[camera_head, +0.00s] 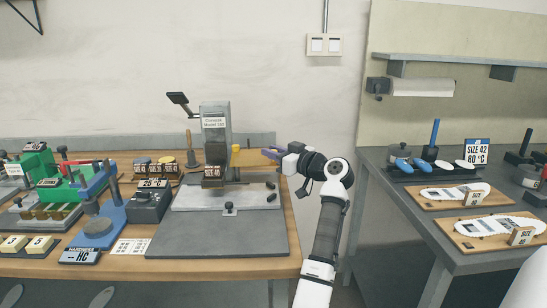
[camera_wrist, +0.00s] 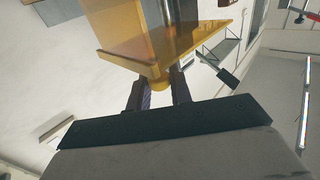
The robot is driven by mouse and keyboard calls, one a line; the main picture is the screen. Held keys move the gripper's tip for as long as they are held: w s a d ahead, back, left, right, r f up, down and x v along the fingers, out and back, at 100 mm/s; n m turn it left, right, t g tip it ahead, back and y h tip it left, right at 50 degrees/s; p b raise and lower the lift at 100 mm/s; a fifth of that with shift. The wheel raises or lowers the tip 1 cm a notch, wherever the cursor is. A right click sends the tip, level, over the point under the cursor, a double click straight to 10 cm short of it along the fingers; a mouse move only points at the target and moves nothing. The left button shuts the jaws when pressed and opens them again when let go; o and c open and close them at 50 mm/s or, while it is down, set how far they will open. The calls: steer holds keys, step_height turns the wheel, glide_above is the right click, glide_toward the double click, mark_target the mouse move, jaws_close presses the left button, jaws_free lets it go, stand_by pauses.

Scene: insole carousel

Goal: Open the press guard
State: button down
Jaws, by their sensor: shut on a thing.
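The press (camera_head: 215,130) stands on the grey base plate of the wooden bench, with a dark lever at its upper left. Its guard (camera_head: 250,157) is a yellow-orange see-through panel at the right of the press. My gripper (camera_head: 270,154) reaches in from the right and is at the guard's right edge. In the wrist view the guard (camera_wrist: 180,45) fills the upper middle, and its lower corner is between the two fingers of my gripper (camera_wrist: 160,88). The gripper is shut on the guard. The guard's hinge cannot be made out.
A blue hardness tester (camera_head: 98,228), a dark box (camera_head: 149,201) and green fixtures (camera_head: 45,175) crowd the bench's left. A second table (camera_head: 460,262) at the right holds insoles on boards (camera_head: 455,204). The grey plate's front (camera_head: 215,240) is mostly clear.

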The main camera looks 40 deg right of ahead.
steer(key=shift+w, duration=0.1)
stand_by(0.3)
steer(key=c, duration=1.3)
jaws_free()
steer(key=shift+a+f, duration=0.1)
steer(key=shift+c, duration=0.2)
steer(key=s+d+b, duration=0.2)
steer(key=s+d, duration=0.1)
steer(key=s, duration=1)
steer(key=shift+s+b, duration=0.25)
steer(key=shift+b, duration=0.05)
